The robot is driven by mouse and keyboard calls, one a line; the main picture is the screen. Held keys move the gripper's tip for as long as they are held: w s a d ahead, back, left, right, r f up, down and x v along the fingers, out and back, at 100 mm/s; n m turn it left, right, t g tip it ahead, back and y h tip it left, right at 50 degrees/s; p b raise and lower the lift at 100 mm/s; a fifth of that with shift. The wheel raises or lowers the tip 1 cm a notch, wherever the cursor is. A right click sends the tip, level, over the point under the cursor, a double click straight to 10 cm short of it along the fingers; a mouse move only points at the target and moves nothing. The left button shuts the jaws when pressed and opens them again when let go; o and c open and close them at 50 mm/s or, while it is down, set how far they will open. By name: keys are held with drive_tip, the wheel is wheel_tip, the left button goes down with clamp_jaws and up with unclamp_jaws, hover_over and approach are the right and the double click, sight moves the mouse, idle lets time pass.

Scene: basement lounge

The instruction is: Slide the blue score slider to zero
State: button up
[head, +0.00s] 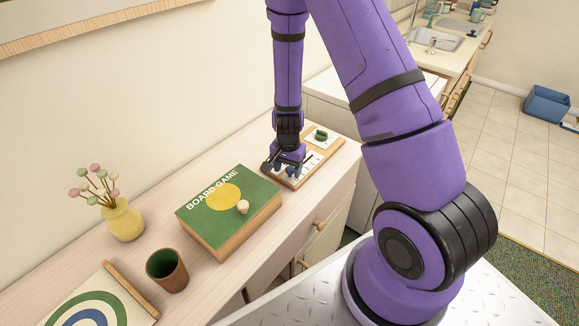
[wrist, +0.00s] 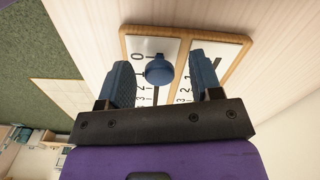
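The score board (head: 290,183) is a flat wooden-framed panel with white scales on the cabinet top; its frame also shows in the wrist view (wrist: 152,31). The blue score slider (wrist: 158,71) is a round knob near the 0 end of the left scale, close to the 0 and 1 marks. Its exact reading is unclear from this angle. My gripper (wrist: 161,62) is open, one finger on each side of the knob, with visible gaps. In the head view my gripper (head: 284,167) is low over the board and hides much of it.
A green board game box (head: 205,217) with a pale knob-like piece (head: 242,207) lies just left of the board. A small green item (head: 320,134) sits at the board's far end. A yellow vase (head: 123,221) and brown cup (head: 167,271) stand farther left.

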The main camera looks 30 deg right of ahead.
drive_tip(key=shift+d, duration=0.1)
wheel_tip(320, 180, up, 11)
idle(0.7)
idle(0.5)
wheel_tip(320, 180, up, 12)
drive_tip(key=n+t+y, duration=0.1)
drive_tip(key=n, duration=0.2)
hover_over(288, 170)
drive_tip(key=s+a, duration=0.2)
drive_tip(key=s, duration=0.1)
drive_tip(key=s+a+r+n+t, duration=0.1)
drive_tip(key=s+r, duration=0.1)
drive_tip(key=r, duration=0.3)
drive_tip(key=s+r+n+t, duration=0.1)
drive_tip(key=s+r+n, duration=0.1)
drive_tip(key=s+r, duration=0.15)
drive_tip(key=s+r+n+t+h, duration=0.1)
drive_tip(key=s+r+n, duration=0.4)
drive_tip(key=s+r, duration=0.6)
drive_tip(key=s+t, duration=0.1)
drive_tip(key=s, duration=0.3)
drive_tip(key=shift+a+r, duration=0.3)
drive_tip(key=shift+r, duration=0.05)
